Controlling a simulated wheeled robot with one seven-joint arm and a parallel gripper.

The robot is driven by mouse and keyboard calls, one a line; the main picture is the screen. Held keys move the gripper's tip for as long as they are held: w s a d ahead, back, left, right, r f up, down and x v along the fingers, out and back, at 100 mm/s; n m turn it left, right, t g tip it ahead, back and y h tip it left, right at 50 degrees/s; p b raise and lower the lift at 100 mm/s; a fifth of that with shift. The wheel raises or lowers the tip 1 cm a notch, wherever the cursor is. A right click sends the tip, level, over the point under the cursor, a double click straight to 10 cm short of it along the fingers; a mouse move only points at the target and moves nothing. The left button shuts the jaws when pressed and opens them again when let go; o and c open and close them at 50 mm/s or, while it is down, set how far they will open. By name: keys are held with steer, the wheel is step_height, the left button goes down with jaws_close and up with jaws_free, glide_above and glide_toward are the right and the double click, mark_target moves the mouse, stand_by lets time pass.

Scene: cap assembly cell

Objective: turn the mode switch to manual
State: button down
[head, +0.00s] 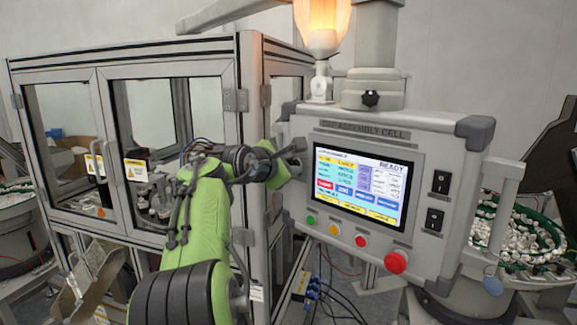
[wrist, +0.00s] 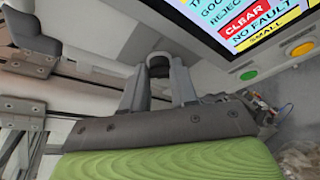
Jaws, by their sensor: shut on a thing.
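The control panel (head: 432,150) is labelled CAP ASSEMBLY CELL, and its lit screen (head: 356,188) reads READY. My gripper (head: 298,158) is at the panel's left side, beside the screen. In the wrist view its two grey fingers (wrist: 160,66) close around the sides of a small dark rounded knob (wrist: 159,58) on the panel face. This knob appears to be the mode switch. My gripper hides it in the head view, and its pointer and position labels cannot be read.
Green (head: 311,220), yellow (head: 334,230) and red (head: 361,241) buttons line the panel below the screen, with a larger red button (head: 396,262) at right. Two black switches (head: 438,190) sit right of the screen. A framed glass enclosure (head: 245,100) stands close on the left.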

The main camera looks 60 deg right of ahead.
steer(key=c, duration=0.9)
jaws_free()
steer(key=b+v, duration=0.1)
steer(key=v, duration=1.4)
steer(key=shift+a+b, duration=0.3)
steer(key=shift+a, duration=0.1)
steer(key=shift+d, duration=0.1)
